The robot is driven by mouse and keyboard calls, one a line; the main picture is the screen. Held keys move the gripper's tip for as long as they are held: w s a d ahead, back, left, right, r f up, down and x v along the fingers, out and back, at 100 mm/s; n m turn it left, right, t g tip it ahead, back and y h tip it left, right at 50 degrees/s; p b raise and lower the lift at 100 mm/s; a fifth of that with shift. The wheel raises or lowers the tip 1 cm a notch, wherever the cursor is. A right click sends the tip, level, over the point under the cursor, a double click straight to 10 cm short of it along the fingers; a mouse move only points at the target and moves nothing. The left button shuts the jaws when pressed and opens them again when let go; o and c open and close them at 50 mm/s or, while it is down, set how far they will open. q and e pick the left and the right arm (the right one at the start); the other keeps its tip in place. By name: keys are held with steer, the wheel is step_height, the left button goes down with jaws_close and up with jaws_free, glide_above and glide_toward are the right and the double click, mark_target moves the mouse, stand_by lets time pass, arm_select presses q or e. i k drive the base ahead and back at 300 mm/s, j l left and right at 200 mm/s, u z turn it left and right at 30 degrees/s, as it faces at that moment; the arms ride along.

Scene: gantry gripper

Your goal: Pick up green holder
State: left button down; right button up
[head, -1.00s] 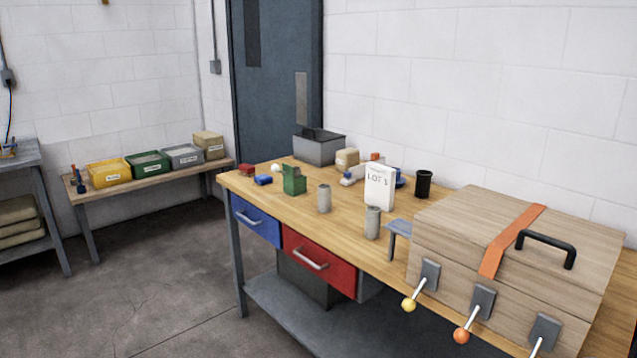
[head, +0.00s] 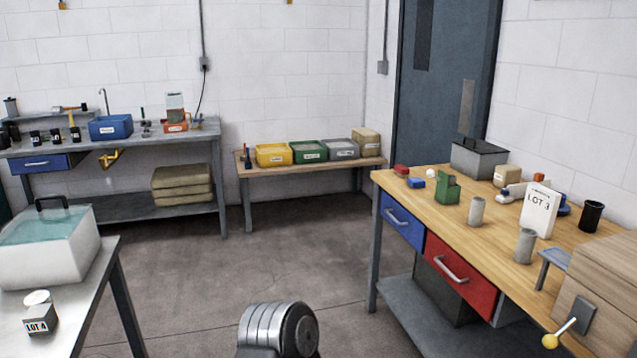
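The green holder (head: 448,188) is a small stepped green block. It stands upright on the wooden workbench (head: 404,176) at the right, near the bench's left end. No gripper is at it. A rounded grey metal part, which seems to be mine, shows at the bottom middle, well below and left of the bench. Neither of my grippers' fingers is in view.
A wooden case (head: 606,290) fills the bench's right end. A metal table (head: 75,318) stands at left. Open floor (head: 300,240) lies between.

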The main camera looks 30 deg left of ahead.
mark_target(445, 194)
steer(key=u, duration=0.4)
steer(key=z, duration=0.45)
steer(key=i+j+z, duration=0.2)
steer(key=z, duration=0.2)
steer(key=i+j+z, duration=0.1)
steer(key=j+z, duration=0.65)
steer(key=i+j+z, duration=0.1)
steer(key=j+z, duration=0.3)
steer(key=j, duration=2.6)
